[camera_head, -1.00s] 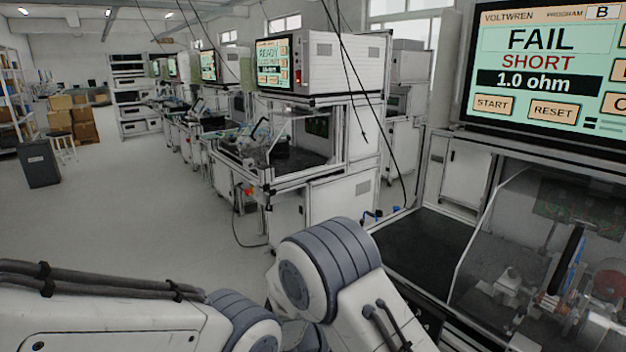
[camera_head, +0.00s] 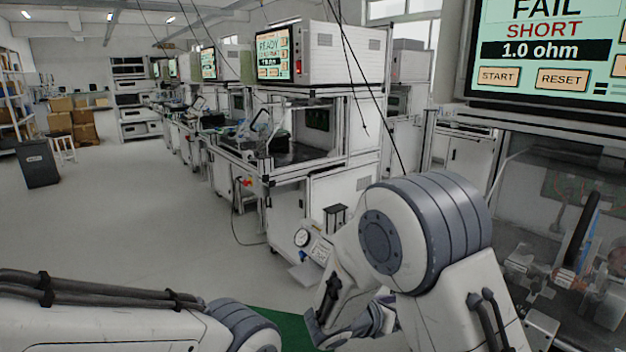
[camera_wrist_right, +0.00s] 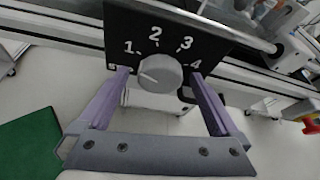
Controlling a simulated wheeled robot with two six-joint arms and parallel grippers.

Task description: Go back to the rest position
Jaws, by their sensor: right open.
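My right gripper (camera_wrist_right: 157,76) is open in the right wrist view, with its two purple fingers spread. A grey round knob (camera_wrist_right: 158,73) on a black plate (camera_wrist_right: 120,22) numbered 1 to 4 shows between the fingertips. I cannot tell whether the fingers touch it. In the head view my right arm bends in the lower middle; its gripper is not clear there. Only a link of my left arm shows at the lower left, and the left gripper is out of view.
A tester screen (camera_head: 545,48) at the upper right reads FAIL, SHORT, 1.0 ohm. A clear-covered fixture stands below it. A neighbouring bench (camera_head: 285,175) stands beyond my arm. Green floor (camera_head: 292,322) shows below. A red button (camera_wrist_right: 311,122) is at the wrist view's right. Open floor lies left.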

